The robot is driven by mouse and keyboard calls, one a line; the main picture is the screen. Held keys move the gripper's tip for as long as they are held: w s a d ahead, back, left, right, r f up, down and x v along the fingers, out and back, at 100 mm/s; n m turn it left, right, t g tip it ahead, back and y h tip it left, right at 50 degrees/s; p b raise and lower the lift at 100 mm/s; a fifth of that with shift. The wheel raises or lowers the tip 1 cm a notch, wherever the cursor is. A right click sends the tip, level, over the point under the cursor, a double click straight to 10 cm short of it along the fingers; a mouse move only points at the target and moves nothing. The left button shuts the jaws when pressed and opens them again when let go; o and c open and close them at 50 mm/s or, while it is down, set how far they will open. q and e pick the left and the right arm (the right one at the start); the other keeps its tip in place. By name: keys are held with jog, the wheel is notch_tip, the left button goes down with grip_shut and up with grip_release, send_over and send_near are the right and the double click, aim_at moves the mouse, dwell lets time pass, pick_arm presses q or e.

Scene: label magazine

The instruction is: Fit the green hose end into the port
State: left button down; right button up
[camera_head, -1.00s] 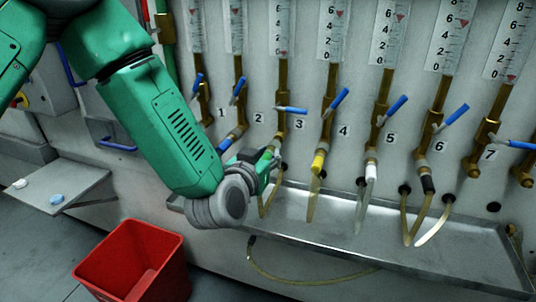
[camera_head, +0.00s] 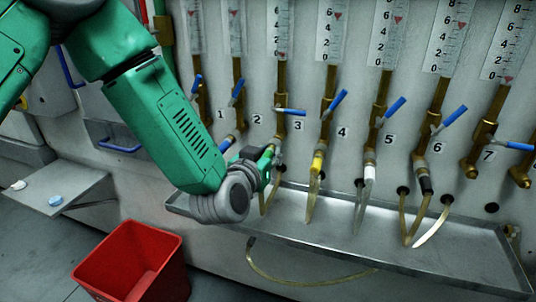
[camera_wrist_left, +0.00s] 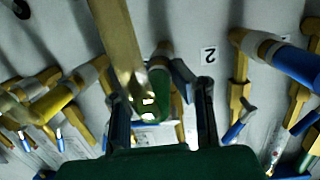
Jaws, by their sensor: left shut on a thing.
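The green hose end (camera_head: 266,157) is in the grip of my left gripper (camera_head: 264,163), just below the brass valve outlet (camera_head: 279,143) between labels 2 and 3. In the left wrist view, the green end (camera_wrist_left: 160,84) sits between the two dark fingers of my left gripper (camera_wrist_left: 162,105). A pale yellowish hose (camera_wrist_left: 118,45) crosses the view from the top. The hose end is close under the outlet, but I cannot tell whether it is touching or inside it. The fingers and wrist partly hide it. My right gripper is not in view.
Blue levers (camera_head: 290,111) stick out from the wall. A metal trough (camera_head: 335,228) runs below. A red bin (camera_head: 135,262) stands at the lower left; a small shelf (camera_head: 85,184) is beyond it.

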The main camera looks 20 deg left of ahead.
pick_arm(q)
jog(key=shift+w, duration=0.4)
jog(key=c, duration=1.3)
grip_release()
jog(key=shift+c, duration=0.2)
jog(key=shift+s, duration=0.1)
jog(key=s+r, duration=0.1)
jog(key=s, duration=1)
jog(key=shift+s+a+r, duration=0.25)
jog(key=shift+a+r, duration=0.1)
jog(key=shift+a, duration=0.1)
jog(key=s+a+f+g, duration=0.1)
jog(key=s+f+g, duration=0.25)
jog(key=f, duration=0.55)
jog(key=s+a+f+g, duration=0.2)
jog(key=s+f+g, duration=0.15)
jog(key=f, duration=0.65)
jog(key=s+a+f+g, duration=0.3)
jog(key=s+f, duration=0.4)
jog(key=s, duration=0.3)
jog(key=s+a+f+g+y, duration=0.1)
jog(key=s+a+f+g, duration=0.3)
jog(key=s+f, duration=0.3)
jog(key=s+g, duration=0.1)
jog(key=s, duration=0.2)
jog(key=shift+a+g, duration=0.3)
